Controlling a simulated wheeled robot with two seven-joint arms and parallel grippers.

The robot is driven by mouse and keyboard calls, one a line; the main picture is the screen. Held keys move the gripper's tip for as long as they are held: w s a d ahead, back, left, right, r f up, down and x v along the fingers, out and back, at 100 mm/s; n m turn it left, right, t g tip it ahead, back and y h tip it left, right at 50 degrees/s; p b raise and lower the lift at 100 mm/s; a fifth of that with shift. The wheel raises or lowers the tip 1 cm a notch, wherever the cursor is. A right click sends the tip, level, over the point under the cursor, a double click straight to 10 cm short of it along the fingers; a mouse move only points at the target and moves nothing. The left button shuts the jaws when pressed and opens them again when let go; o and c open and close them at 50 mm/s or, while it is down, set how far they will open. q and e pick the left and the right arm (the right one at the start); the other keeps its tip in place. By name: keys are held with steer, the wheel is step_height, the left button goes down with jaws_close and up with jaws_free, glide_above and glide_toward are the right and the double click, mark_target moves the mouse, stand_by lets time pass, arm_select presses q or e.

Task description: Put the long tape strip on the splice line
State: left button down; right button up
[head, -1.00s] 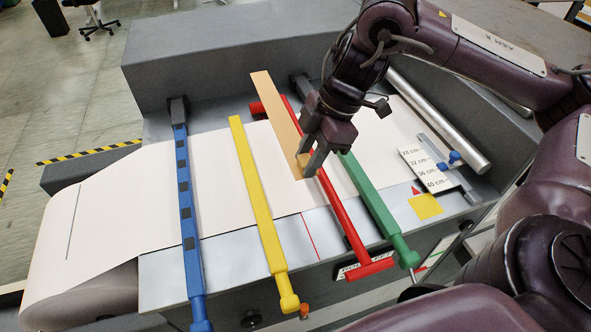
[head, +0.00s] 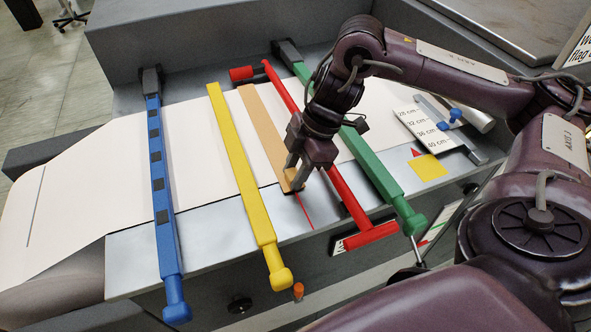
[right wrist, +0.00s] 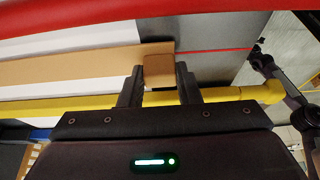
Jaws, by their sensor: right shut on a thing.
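The long tan tape strip (head: 262,135) extends between the yellow bar and the red T-handled bar, over the white paper (head: 190,180). My right gripper (head: 293,181) is shut on the small tab at its near end; the tab (right wrist: 160,72) and strip (right wrist: 90,68) also show in the right wrist view. A thin red line (head: 305,212) on the metal plate runs out from the strip's near end, roughly in line with it. The strip covers whatever lies beneath. I cannot tell whether it touches the paper. My left gripper is not in view.
The yellow bar (head: 240,165) is close left of the strip, the red bar (head: 335,185) close right. The blue bar (head: 160,190) and green bar (head: 370,160) stand farther out. A yellow square (head: 428,167) and a centimetre scale (head: 425,125) are at the right.

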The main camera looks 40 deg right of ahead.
steer(key=shift+f, duration=0.2)
steer(key=o, duration=0.9)
steer(key=shift+o, duration=0.2)
steer(key=shift+r, duration=0.1)
